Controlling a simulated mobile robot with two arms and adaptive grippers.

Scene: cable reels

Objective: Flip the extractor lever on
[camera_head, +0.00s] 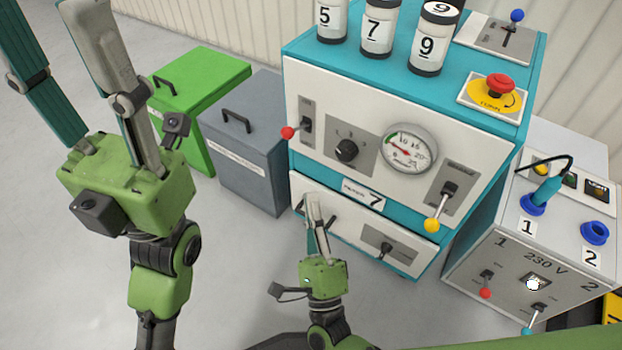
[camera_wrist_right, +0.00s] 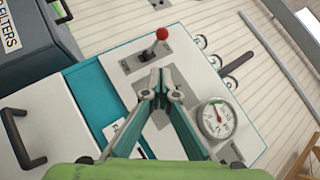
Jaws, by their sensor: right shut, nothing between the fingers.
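The teal cabinet's white front (camera_head: 420,130) carries a red-knobbed lever (camera_head: 289,132) at left and a yellow-knobbed lever (camera_head: 432,224) at right; their small labels are too blurred to read. The yellow lever's handle hangs down from its plate. The red lever shows near the top of the right wrist view (camera_wrist_right: 162,34), just beyond the fingertips. My right gripper (camera_head: 314,200) is shut and empty in front of the lower drawer; it also shows in the right wrist view (camera_wrist_right: 158,76), hiding part of the front. My left gripper (camera_head: 68,30) is open, fingers spread, at the upper left.
A black knob (camera_head: 346,150) and a gauge (camera_head: 408,147) sit between the levers. The drawer (camera_head: 350,230) below has another lever (camera_head: 385,247). Green (camera_head: 205,80) and grey (camera_head: 250,150) bins stand left. A 230 V box (camera_head: 520,265) with levers stands right. Numbered canisters (camera_head: 378,28) stand on top.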

